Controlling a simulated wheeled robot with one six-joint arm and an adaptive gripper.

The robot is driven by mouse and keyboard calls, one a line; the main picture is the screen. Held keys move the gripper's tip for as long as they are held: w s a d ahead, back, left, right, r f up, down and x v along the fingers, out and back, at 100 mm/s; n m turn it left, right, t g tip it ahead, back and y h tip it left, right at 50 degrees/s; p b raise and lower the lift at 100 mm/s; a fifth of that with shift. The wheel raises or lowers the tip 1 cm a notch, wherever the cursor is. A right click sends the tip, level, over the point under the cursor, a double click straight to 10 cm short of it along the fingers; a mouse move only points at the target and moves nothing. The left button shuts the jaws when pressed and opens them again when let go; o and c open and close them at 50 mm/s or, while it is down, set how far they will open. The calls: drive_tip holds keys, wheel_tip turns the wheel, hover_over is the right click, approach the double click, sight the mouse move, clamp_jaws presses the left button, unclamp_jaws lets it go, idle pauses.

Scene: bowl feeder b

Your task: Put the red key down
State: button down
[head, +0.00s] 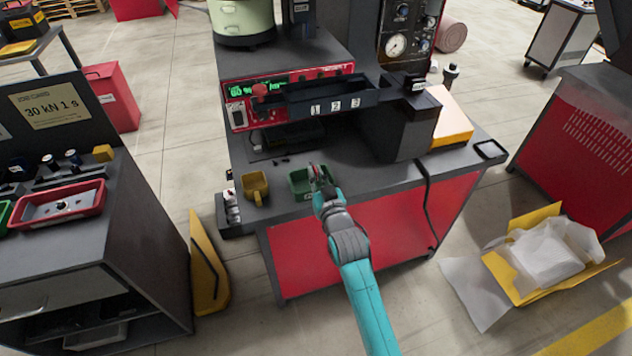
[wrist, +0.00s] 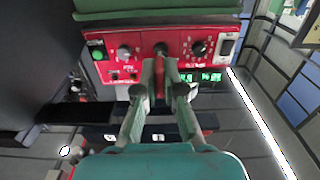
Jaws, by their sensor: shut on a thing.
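My gripper (head: 318,173) is over the front of the grey bench in the head view, close above a small green bin (head: 299,183). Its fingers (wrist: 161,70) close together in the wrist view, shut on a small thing. A small reddish patch at the fingertips fits the red key (head: 325,172), mostly hidden by the fingers. In the wrist view the red panel behind makes the key's outline hard to tell. I cannot tell whether the key touches the bin.
A yellow bin (head: 255,186) stands left of the green bin. Small dark parts (head: 281,161) lie on the bench top (head: 365,185). The red control panel (head: 300,80), with a black tray (head: 333,103) jutting from it, stands behind. Bare bench lies right of my gripper.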

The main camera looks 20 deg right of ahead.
drive_tip(key=shift+f, duration=1.35)
drive_tip(key=shift+f, duration=0.6)
drive_tip(key=c, duration=1.3)
unclamp_jaws()
drive_tip(key=shift+r, duration=0.3)
drive_tip(key=s, duration=1.2)
drive_tip(key=shift+r, duration=0.35)
